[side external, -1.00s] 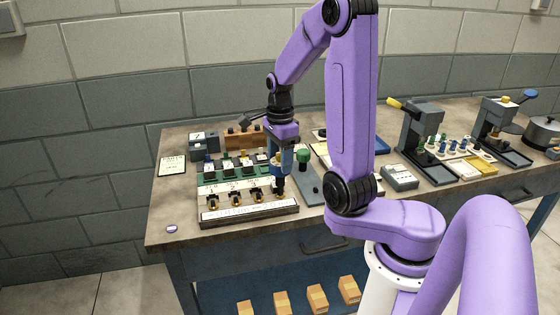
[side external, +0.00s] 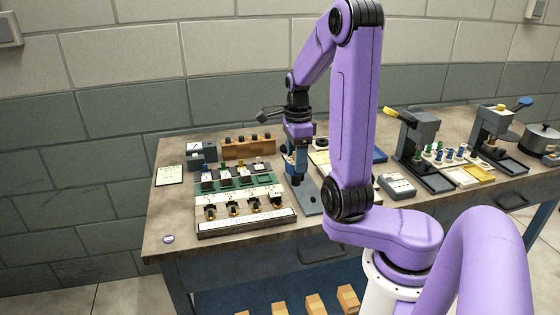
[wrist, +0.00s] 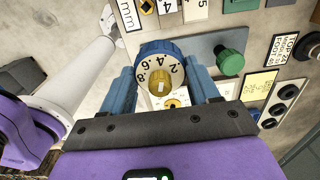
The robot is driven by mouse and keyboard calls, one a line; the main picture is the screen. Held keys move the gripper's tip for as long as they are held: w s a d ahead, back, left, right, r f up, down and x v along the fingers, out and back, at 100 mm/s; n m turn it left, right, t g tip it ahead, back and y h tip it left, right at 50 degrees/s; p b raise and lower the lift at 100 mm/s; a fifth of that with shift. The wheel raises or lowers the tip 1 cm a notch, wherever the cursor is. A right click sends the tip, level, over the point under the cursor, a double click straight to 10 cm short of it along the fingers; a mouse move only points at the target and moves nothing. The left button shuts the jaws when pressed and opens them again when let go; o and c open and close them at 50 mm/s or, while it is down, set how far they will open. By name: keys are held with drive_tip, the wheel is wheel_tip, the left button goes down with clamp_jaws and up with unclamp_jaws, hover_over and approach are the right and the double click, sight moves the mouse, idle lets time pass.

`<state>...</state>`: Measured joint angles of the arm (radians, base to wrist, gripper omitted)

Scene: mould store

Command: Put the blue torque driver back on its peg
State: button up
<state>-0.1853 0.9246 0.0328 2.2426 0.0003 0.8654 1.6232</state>
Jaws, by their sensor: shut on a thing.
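The blue torque driver (wrist: 151,49) is between the fingers of my gripper (wrist: 165,88) in the wrist view. Its blue rim surrounds a white numbered dial with a yellow centre. My gripper (side external: 297,165) is shut on it, and in the side view it hangs over the grey plate (side external: 311,203), to the right of the numbered rack. A gap between the driver's lower end and the plate cannot be judged. No free peg can be made out. A green knob (wrist: 230,62) stands on the plate in the wrist view; in the side view my gripper hides it.
The rack (side external: 246,223) with several dark, yellow-marked pieces and a green row behind stands left of my gripper. A wooden block (side external: 249,149) is behind it. The table's front left is mostly clear.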

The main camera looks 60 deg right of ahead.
drive_tip(key=shift+s+d+f+m, duration=0.8)
drive_tip(key=shift+s+d+f, duration=0.25)
drive_tip(key=shift+f, duration=0.2)
drive_tip(key=shift+s+d+f+m, duration=0.8)
drive_tip(key=shift+s+d+f, duration=0.2)
drive_tip(key=shift+f, duration=0.25)
drive_tip(key=shift+f, duration=1.2)
idle(1.0)
drive_tip(key=o, duration=1.4)
drive_tip(key=shift+r, duration=0.1)
drive_tip(key=shift+r, duration=3.65)
